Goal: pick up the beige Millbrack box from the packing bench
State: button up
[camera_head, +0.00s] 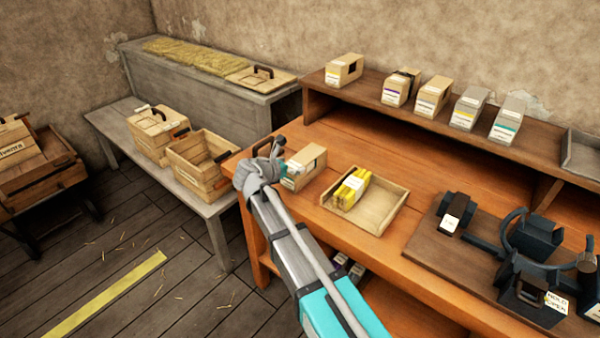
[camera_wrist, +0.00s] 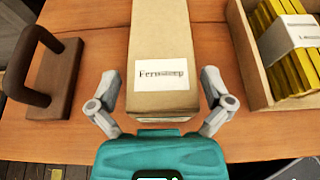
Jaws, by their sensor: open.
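A beige box (camera_head: 306,168) stands on the orange wooden packing bench (camera_head: 340,145). In the wrist view the label on this box (camera_wrist: 160,40) starts with "Fern" and does not read Millbrack. My gripper (camera_wrist: 160,78) is open, with one finger on each side of the near end of this box; I cannot tell whether they touch it. In the head view my gripper (camera_head: 275,155) partly covers the box's left side. Several beige and grey boxes, one a beige box (camera_head: 433,95), stand on the shelf behind. Their labels are too small to read, so I cannot tell which is Millbrack.
A wooden tray (camera_head: 378,212) with yellow bundles (camera_head: 350,188) stands right of the box. A dark handle on a brown block (camera_wrist: 55,75) is close on the left. The black press (camera_head: 535,240) stands at the right. Crates (camera_head: 200,160) sit on a grey bench at left.

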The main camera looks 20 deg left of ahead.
jog(key=shift+x, duration=0.9)
jog(key=c, duration=1)
jog(key=shift+r, duration=0.2)
notch_tip(320, 180, up, 2)
jog(key=shift+r+p, duration=0.1)
jog(key=shift+p, duration=1)
jog(key=s+d+r+p, duration=0.7)
jog(key=s+r+p, duration=0.3)
jog(key=s, duration=0.2)
jog(key=shift+r, duration=0.25)
jog(key=shift+d, duration=0.15)
